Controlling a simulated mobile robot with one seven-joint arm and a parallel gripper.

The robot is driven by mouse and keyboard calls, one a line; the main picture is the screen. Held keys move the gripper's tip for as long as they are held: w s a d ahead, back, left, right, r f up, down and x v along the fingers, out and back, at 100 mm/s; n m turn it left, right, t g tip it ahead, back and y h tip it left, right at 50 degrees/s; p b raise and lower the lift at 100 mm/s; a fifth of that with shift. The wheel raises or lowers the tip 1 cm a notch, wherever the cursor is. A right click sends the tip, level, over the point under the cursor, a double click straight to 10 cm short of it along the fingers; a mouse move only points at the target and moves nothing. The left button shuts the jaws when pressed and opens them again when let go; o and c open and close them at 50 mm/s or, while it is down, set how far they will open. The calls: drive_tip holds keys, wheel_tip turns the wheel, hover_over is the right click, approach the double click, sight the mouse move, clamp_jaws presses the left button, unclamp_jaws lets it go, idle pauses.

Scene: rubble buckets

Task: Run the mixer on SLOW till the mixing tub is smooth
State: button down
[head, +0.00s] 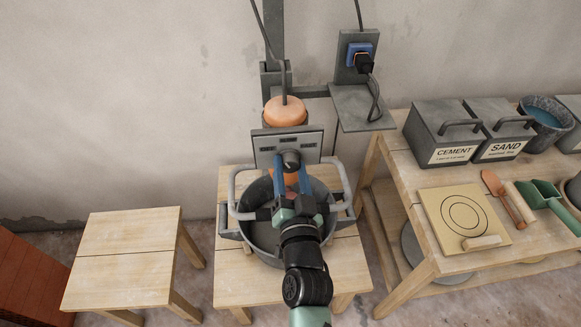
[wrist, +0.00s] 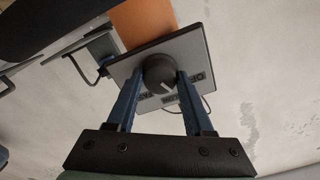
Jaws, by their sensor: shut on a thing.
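The mixer (head: 286,112) has an orange body on a grey post, above the mixing tub. On its front is a grey panel (head: 262,142) with a round dark knob (wrist: 159,73). My gripper (head: 291,162) is shut on the knob, one blue finger on each side, as the wrist view shows. The dark mixing tub (head: 259,235) stands on a wooden stand under the mixer. My arm hides much of its inside, so I cannot tell how smooth the mix is.
An empty wooden stool (head: 125,255) stands at left. The bench (head: 440,262) at right holds a CEMENT box (head: 446,140), a SAND box (head: 501,126), a blue-filled bucket (head: 548,122), a board with circles (head: 464,216), a trowel (head: 502,197) and a green scoop (head: 550,199). A socket (head: 361,52) with a plug is on the wall.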

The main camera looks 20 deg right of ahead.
drive_tip(key=m, duration=0.5)
drive_tip(key=shift+r+p, duration=0.2)
drive_tip(key=shift+p, duration=0.15)
idle(0.4)
drive_tip(key=shift+c, duration=2)
unclamp_jaws()
drive_tip(key=shift+o, duration=0.6)
drive_tip(key=shift+w+d+f, duration=0.1)
drive_tip(key=shift+f, duration=0.1)
drive_tip(key=b+v, duration=0.2)
drive_tip(key=v, duration=1.1)
drive_tip(key=shift+r, duration=0.1)
